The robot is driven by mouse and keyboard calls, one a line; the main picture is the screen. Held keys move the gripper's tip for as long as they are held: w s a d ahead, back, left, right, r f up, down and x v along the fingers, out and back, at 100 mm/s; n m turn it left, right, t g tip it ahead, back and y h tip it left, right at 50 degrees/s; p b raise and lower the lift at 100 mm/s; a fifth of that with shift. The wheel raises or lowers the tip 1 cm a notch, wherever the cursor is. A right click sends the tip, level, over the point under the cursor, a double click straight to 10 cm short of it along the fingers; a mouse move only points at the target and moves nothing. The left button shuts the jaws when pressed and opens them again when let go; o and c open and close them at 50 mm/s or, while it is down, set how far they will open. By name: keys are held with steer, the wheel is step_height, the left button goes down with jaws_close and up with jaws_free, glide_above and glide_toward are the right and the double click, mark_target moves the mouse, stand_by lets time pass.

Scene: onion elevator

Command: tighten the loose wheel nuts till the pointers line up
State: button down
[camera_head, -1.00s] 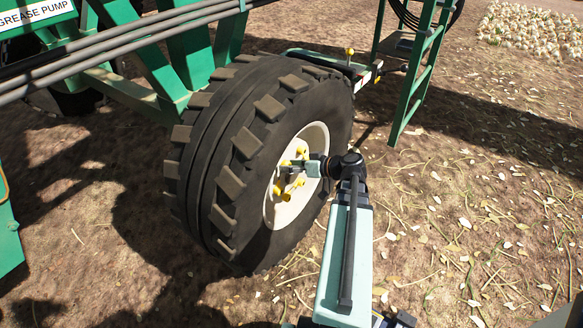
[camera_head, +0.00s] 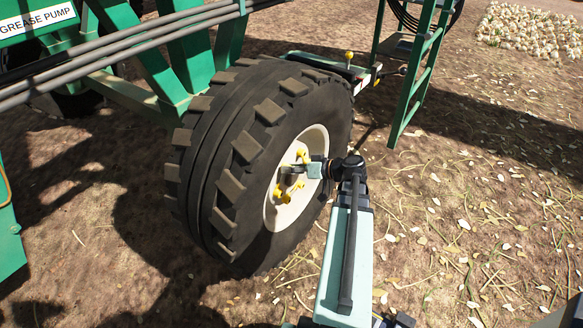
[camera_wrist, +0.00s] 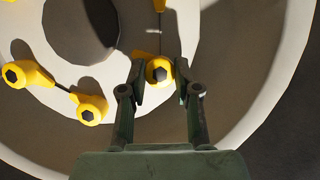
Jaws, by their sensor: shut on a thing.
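The wheel (camera_head: 225,165) has a white rim (camera_head: 313,140) with several yellow wheel nut pointers around its hub. My gripper (camera_wrist: 160,72) is shut on one yellow-capped nut (camera_wrist: 158,70), with a finger on each side of it; it shows in the head view (camera_head: 287,171) at the wheel's hub. A thin dark line runs up from this nut to another yellow pointer (camera_wrist: 160,5). At the left of the wrist view, one pointer (camera_wrist: 24,73) and another (camera_wrist: 91,108) are apart, with a dark line between them. My gripper partly hides the hub in the head view.
The green machine frame (camera_head: 185,45) stands above and behind the wheel. A green ladder (camera_head: 414,85) stands behind it to the right. Onions (camera_head: 530,30) lie at the far right. Open soil with dry leaves (camera_head: 470,200) lies to the right.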

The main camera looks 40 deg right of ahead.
steer(key=m+y+p, duration=0.2)
steer(key=m+p, duration=0.2)
steer(key=m+t+y+p, duration=0.1)
steer(key=m+y+p, duration=0.1)
steer(key=m+p, duration=0.1)
steer(key=shift+d+f+m+p, duration=0.2)
steer(key=shift+m+p, duration=0.15)
steer(key=shift+m, duration=0.45)
steer(key=c, duration=0.8)
jaws_free()
steer(key=shift+w, duration=0.1)
steer(key=v, duration=1.2)
steer(key=shift+f, duration=0.35)
